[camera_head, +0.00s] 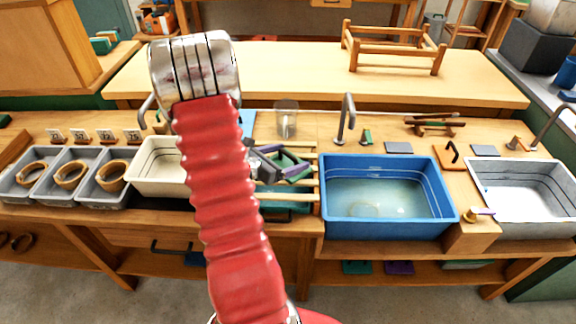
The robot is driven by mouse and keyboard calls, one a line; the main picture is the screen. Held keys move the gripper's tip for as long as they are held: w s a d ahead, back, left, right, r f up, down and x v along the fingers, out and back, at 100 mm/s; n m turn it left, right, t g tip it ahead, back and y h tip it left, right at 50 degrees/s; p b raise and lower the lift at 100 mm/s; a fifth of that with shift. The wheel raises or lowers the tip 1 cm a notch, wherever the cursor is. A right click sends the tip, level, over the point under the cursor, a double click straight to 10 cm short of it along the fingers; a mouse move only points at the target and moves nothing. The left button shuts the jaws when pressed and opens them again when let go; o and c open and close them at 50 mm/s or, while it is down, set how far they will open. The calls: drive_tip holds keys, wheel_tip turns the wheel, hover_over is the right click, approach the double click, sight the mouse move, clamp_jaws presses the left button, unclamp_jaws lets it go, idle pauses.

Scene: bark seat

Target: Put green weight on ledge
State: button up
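My gripper (274,166) is a small dark grey shape, partly hidden behind my red ribbed arm. It is over the wooden slats between the cream basin and the blue basin. Green and purple pieces show right at its fingers, and I cannot tell whether it holds any of them. A small green piece (366,137) stands on the counter behind the blue basin, just right of the tap; I cannot tell whether this is the green weight. No ledge can be told for certain; a narrow rail (390,115) runs along the counter's back.
The blue basin (323,208) holds water. A cream basin (160,190) is left of my arm, and grey bins (78,202) with rings stand farther left. A white-lined basin (485,180) is at right. A clear cup (286,120) stands behind the slats. Taps rise behind the basins.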

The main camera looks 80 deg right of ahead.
sight(288, 153)
drive_tip(key=c, duration=1.5)
drive_tip(key=shift+r, duration=0.1)
drive_tip(key=shift+r, duration=4.95)
